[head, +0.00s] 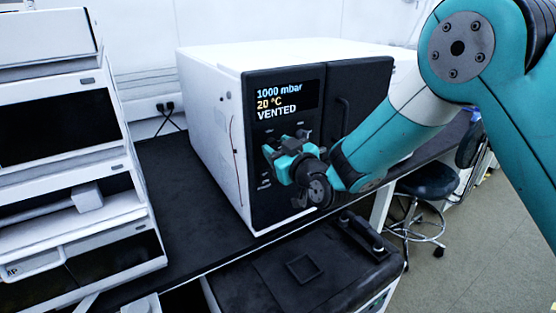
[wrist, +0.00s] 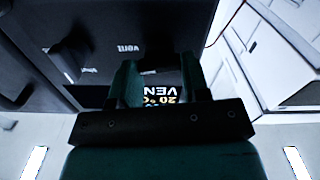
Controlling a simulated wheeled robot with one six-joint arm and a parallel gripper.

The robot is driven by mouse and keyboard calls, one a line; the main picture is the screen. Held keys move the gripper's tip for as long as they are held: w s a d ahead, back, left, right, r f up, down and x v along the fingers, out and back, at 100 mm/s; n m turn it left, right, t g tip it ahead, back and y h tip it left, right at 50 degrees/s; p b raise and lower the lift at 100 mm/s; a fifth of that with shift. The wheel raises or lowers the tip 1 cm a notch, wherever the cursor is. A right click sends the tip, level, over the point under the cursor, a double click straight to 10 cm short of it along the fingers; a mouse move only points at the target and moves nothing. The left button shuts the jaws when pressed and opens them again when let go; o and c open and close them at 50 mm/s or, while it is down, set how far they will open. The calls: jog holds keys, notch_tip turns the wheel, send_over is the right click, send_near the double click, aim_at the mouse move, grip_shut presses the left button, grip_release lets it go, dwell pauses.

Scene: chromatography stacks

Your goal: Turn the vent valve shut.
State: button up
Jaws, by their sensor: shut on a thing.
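A white oven-like cabinet (head: 212,110) stands on the dark bench with a black front panel. Its display (head: 283,100) reads 1000 mbar, 20 °C, VENTED. My gripper (head: 271,154) is at the panel, below the display, with its jaws against the front. In the wrist view, my gripper's two teal fingers (wrist: 160,68) are shut on the vent valve, whose knob is mostly hidden between them. A "vent" label (wrist: 128,47) shows beside the fingertips. The display shows upside down between the fingers.
Another dark knob-like part (wrist: 75,50) sits on the panel beside the fingers. A vertical door handle (head: 345,115) is right of the panel. A white instrument stack (head: 95,165) stands at left; a black-topped unit (head: 270,275) is below the bench edge. A stool (head: 428,182) stands at right.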

jog(key=n+b, duration=0.5)
jog(key=b, duration=0.2)
jog(key=n+b, duration=0.5)
jog(key=b, duration=0.1)
jog(key=n+b, duration=0.5)
jog(key=b, duration=0.2)
jog(key=shift+s+a+f+b, duration=0.2)
jog(key=shift+a+f+b, duration=0.05)
jog(key=shift+b, duration=0.1)
jog(key=shift+n, duration=0.4)
jog(key=o, duration=0.9)
jog(key=shift+d, duration=0.1)
